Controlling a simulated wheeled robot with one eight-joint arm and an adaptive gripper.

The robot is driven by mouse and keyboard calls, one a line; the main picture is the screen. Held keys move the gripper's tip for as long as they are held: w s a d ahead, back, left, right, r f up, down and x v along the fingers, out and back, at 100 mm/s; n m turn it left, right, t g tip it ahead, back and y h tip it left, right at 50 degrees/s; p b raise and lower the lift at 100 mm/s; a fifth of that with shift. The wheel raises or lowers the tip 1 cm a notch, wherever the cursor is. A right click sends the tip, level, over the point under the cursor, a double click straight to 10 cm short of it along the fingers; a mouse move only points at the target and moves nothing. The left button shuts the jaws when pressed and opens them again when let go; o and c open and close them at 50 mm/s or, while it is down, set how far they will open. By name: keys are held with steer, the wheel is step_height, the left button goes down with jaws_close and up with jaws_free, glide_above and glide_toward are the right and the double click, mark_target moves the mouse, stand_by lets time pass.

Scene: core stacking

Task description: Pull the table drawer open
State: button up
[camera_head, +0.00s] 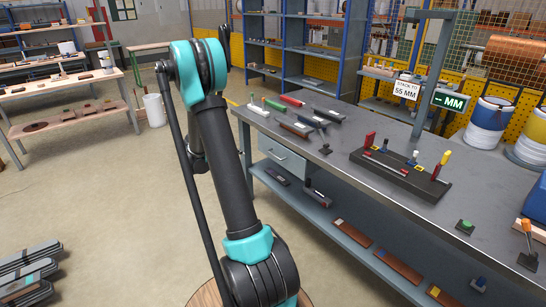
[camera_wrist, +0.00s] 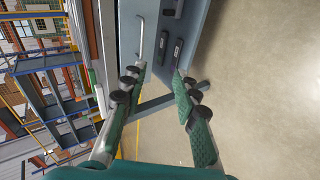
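The grey work table (camera_head: 345,150) stands right of centre in the head view. Its drawer (camera_head: 270,146) sits under the tabletop at the left end, with its front apparently flush. In the wrist view a pale bar handle (camera_wrist: 140,38) shows on the drawer front, at the top, beyond the fingertips. My gripper (camera_wrist: 158,82) is open and empty, its two green-padded fingers well apart. The left finger's tip lies close below the handle in the picture; I cannot tell the distance. In the head view my arm hides the gripper.
A lower shelf (camera_head: 335,232) under the table holds several dark tools and brown blocks. A black tool rack (camera_head: 400,174) and loose tools lie on the tabletop. Blue shelving (camera_head: 310,45) stands behind. The floor (camera_head: 100,200) left of the table is mostly clear.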

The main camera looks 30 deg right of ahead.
steer(key=w+d+f+g+h, duration=0.1)
steer(key=w+d+f+h, duration=0.3)
steer(key=w+d+f, duration=0.35)
glide_toward(273, 155)
steer(key=shift+h, duration=0.4)
steer(key=x, duration=0.7)
steer(key=f+x, duration=0.1)
steer(key=x, duration=0.2)
steer(key=shift+w, duration=0.2)
steer(key=shift+c, duration=0.5)
jaws_close()
